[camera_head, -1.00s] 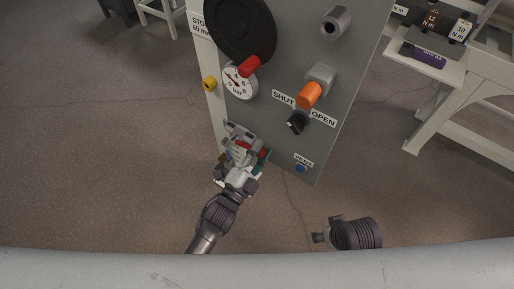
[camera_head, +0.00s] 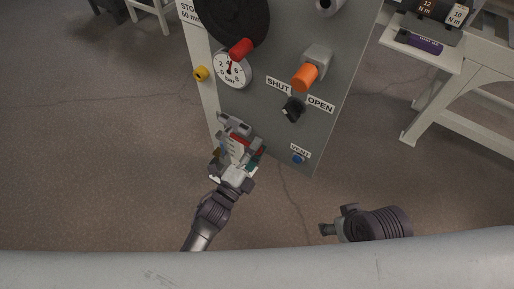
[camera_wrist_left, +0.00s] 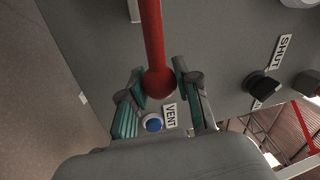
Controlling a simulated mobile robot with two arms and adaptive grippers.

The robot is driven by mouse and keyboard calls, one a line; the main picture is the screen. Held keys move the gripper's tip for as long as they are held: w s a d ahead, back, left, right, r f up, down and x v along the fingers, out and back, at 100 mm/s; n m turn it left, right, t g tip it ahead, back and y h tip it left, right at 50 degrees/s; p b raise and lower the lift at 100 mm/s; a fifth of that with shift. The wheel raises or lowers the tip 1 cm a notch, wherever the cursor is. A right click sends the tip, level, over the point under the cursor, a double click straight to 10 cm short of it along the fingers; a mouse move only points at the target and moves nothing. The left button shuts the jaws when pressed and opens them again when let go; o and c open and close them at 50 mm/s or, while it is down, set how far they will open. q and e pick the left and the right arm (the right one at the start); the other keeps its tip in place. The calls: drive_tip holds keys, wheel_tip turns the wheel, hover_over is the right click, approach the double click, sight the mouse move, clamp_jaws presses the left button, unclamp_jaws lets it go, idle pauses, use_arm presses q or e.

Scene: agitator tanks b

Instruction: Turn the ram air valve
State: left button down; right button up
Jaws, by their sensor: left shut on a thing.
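A grey panel (camera_head: 272,95) stands ahead. A black knob (camera_head: 292,109) sits on it between the SHUT (camera_head: 278,86) and OPEN (camera_head: 320,104) labels; it also shows in the left wrist view (camera_wrist_left: 262,85). My left gripper (camera_head: 236,137) is at the panel's lower left, away from the black knob. In the left wrist view, the left gripper (camera_wrist_left: 160,90) is shut on the ball end of a red lever (camera_wrist_left: 153,40). The head view mostly hides this grip. My right gripper (camera_head: 328,230) is low at the right, apart from the panel; its fingers are unclear.
A bench (camera_head: 425,50) stands right. The floor between is clear.

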use_arm(q)
drive_tip(key=shift+f, duration=0.15)
drive_tip(key=c, duration=0.8)
unclamp_jaws()
drive_tip(key=shift+s+a, duration=0.1)
drive_tip(key=v, duration=1.1)
drive_tip(key=shift+s+a, duration=0.25)
drive_tip(key=shift+f, duration=0.1)
